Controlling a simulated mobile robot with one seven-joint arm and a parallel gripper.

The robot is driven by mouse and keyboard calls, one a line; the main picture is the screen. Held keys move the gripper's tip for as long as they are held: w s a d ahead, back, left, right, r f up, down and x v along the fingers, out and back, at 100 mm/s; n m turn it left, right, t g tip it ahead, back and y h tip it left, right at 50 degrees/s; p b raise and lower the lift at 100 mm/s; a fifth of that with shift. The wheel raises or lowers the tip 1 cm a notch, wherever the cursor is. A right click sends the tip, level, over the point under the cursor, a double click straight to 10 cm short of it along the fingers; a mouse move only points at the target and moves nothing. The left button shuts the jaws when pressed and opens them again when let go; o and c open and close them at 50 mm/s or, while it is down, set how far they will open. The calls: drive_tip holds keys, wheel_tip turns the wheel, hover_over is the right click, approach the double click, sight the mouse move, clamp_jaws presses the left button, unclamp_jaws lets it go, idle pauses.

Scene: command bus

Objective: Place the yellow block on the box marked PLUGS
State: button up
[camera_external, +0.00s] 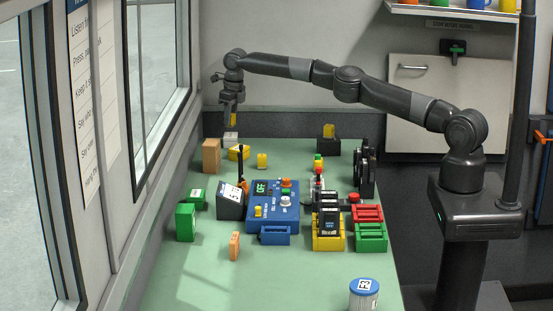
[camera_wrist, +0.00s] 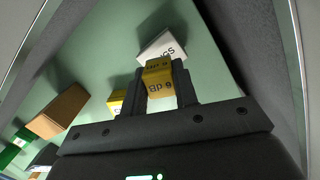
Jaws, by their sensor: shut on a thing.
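My gripper (camera_external: 233,108) is at the far end of the green table, pointing down. It is shut on a yellow block (camera_wrist: 158,80) with dark markings, held between the two fingertips in the wrist view. The block also shows as a small yellow patch (camera_external: 234,119) below the fingers in the external view. The white box marked PLUGS (camera_wrist: 163,48) lies just beyond the block in the wrist view; only the end of its lettering shows. In the external view the box (camera_external: 230,136) is below the gripper. I cannot tell whether block and box touch.
A brown box (camera_external: 211,156) and another yellow piece (camera_external: 237,153) stand near the PLUGS box. A yellow cylinder (camera_external: 262,161) is to their right. A blue console (camera_external: 273,207) and a black holder (camera_external: 327,146) stand further off. The wall and window are close behind and left.

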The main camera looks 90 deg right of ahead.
drive_tip(key=shift+a+f, duration=0.1)
drive_tip(key=shift+f, duration=1.4)
drive_tip(key=shift+f, duration=0.1)
drive_tip(key=o, duration=1)
